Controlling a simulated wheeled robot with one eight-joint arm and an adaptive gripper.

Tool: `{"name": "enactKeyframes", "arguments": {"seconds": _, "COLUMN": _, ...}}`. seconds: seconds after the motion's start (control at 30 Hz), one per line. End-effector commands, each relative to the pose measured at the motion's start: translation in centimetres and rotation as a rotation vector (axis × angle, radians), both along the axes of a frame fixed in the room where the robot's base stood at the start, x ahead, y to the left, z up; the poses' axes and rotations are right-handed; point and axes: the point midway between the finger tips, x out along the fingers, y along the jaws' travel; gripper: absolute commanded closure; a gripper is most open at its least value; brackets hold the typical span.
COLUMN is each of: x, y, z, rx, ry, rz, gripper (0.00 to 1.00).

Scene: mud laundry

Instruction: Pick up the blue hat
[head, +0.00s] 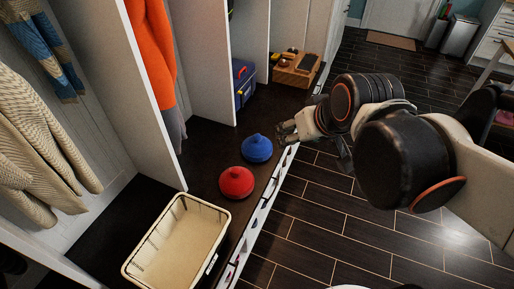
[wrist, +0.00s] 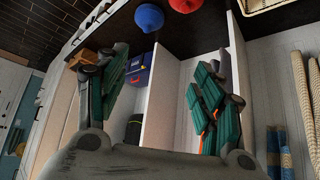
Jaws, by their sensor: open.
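The blue hat (head: 257,148) sits on the dark bench of the cubby unit, just behind the red hat. It also shows at the top of the wrist view (wrist: 149,17). My gripper (head: 287,131) is to the right of the blue hat in the head view, near the bench's front edge and apart from the hat. In the wrist view its two fingers (wrist: 160,90) are spread wide with nothing between them. The hat lies beyond the fingertips there.
A red hat (head: 236,182) is close to the blue hat. A cream basket (head: 133,266) stands nearer on the bench. A blue toolbox (head: 243,84) and a wooden crate (head: 281,76) stand farther back. White dividers (head: 203,60) rise behind the hats. The dark tiled floor (head: 310,225) is clear.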

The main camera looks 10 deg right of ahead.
Motion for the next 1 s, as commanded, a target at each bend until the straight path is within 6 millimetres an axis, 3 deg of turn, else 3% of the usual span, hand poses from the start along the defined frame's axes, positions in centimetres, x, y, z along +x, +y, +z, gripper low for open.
{"name": "enactKeyframes", "arguments": {"seconds": 0.03, "x": 1.7, "y": 0.1, "z": 0.1, "rx": 0.005, "ry": -0.007, "rz": 0.010, "gripper": 0.38}}
{"name": "enactKeyframes", "arguments": {"seconds": 0.27, "x": 8.7, "y": 0.5, "z": -0.3, "rx": 0.031, "ry": -0.045, "rz": 0.064, "gripper": 0.38}}
{"name": "enactKeyframes", "arguments": {"seconds": 0.47, "x": 14.9, "y": 0.4, "z": -1.8, "rx": 0.048, "ry": -0.083, "rz": 0.108, "gripper": 0.38}}
{"name": "enactKeyframes", "arguments": {"seconds": 0.77, "x": 23.7, "y": -0.1, "z": -6.3, "rx": 0.070, "ry": -0.148, "rz": 0.165, "gripper": 0.38}}
{"name": "enactKeyframes", "arguments": {"seconds": 1.0, "x": 29.9, "y": -0.9, "z": -11.5, "rx": 0.081, "ry": -0.207, "rz": 0.205, "gripper": 0.38}}
